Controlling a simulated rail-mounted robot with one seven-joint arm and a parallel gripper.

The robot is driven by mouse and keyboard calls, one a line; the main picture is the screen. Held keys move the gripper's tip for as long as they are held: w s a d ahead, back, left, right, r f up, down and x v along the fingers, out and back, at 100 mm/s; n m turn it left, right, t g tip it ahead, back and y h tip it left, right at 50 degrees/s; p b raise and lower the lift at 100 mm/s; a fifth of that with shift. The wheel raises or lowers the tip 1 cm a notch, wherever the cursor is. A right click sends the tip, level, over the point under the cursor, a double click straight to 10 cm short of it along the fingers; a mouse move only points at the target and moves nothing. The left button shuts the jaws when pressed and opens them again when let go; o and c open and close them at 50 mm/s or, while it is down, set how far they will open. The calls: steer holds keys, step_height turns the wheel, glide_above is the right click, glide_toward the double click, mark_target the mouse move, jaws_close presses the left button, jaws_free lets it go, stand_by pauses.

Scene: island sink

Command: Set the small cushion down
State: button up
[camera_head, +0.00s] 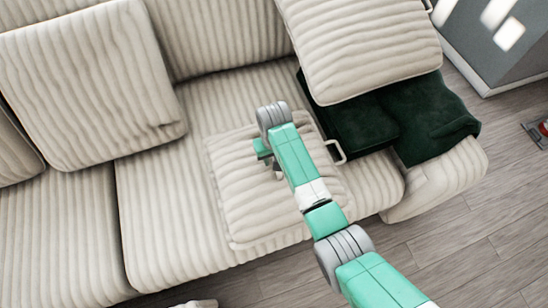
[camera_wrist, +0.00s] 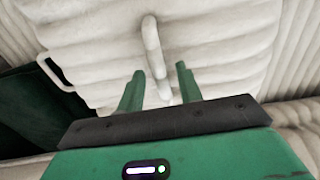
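The small cushion (camera_head: 230,190) is a cream, ribbed square and appears to lie on the sofa seat, beneath my gripper in the head view. It has thin white loop handles; one shows at its right edge (camera_head: 336,152). In the wrist view, the cushion (camera_wrist: 225,45) fills most of the picture. A loop handle (camera_wrist: 152,45) stands up from it, with its near end between my fingers. My gripper (camera_wrist: 159,72) is open, with gaps on both sides of the loop. In the head view, my arm hides part of the cushion.
The cream sofa seat (camera_head: 150,225) spreads to the left. A larger back cushion (camera_head: 95,85) leans there. Another cushion (camera_head: 365,45) rests at the upper right over dark green cloth (camera_head: 435,120). Wooden floor (camera_head: 480,225) lies in front.

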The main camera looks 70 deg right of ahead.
step_height(320, 180, up, 10)
steer(key=p, duration=0.3)
